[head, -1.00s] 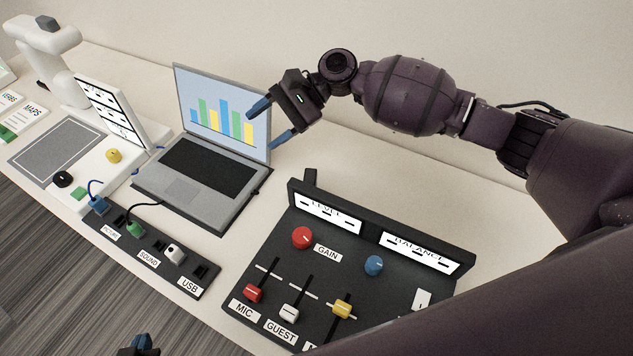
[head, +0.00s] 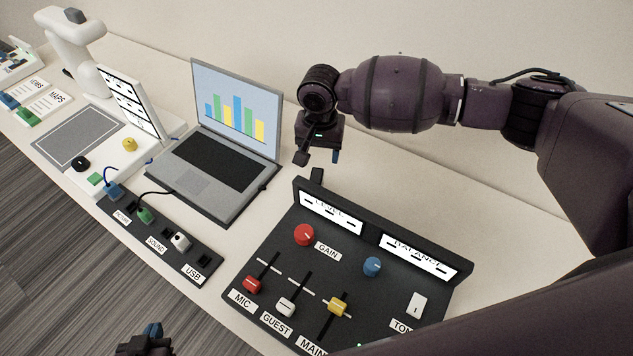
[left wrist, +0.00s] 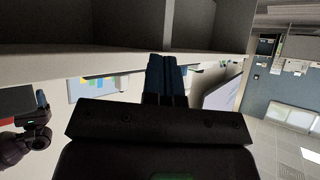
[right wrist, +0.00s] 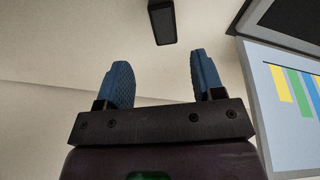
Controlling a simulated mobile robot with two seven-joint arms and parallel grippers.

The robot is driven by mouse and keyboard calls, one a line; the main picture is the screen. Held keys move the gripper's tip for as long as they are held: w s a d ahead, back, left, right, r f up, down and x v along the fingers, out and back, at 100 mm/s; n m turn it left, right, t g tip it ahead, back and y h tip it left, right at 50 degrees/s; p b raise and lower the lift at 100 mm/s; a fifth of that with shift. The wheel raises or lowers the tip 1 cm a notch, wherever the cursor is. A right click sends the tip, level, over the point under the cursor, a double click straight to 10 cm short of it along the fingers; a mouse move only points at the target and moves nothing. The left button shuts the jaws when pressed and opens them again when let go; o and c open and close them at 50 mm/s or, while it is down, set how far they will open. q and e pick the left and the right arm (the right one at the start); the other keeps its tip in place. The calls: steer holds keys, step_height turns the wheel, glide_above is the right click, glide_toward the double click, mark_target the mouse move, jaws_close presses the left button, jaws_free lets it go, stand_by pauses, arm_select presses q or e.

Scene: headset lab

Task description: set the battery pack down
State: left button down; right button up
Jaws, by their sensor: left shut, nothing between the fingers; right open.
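A small dark block (head: 317,176), which looks like the battery pack, stands on the table just behind the back edge of the mixer panel. A dark block (right wrist: 162,22) also shows beyond the fingertips in the right wrist view. My right gripper (head: 319,159) points down above and near the block, open, with nothing between its blue fingers (right wrist: 162,82). I cannot tell the exact gap between them. My left gripper (head: 148,338) is low at the front, over the floor, away from the block. Its fingers (left wrist: 165,78) are shut together and empty.
The black mixer panel (head: 375,293) with knobs and sliders fills the front right. An open laptop (head: 215,160) stands left of the right gripper. A port strip (head: 160,240) with plugged cables lies before it.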

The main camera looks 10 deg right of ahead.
mark_target(316, 176)
step_height(316, 176, down, 3)
steer(key=shift+f, duration=0.1)
steer(key=shift+s+a+f+b, duration=0.15)
steer(key=shift+f+b, duration=0.3)
steer(key=shift+f, duration=0.8)
steer(key=shift+s+a+f+b, duration=0.1)
steer(key=shift+a+f+b, duration=0.25)
steer(key=shift+f, duration=0.9)
steer(key=shift+r, duration=0.1)
steer(key=c, duration=1.1)
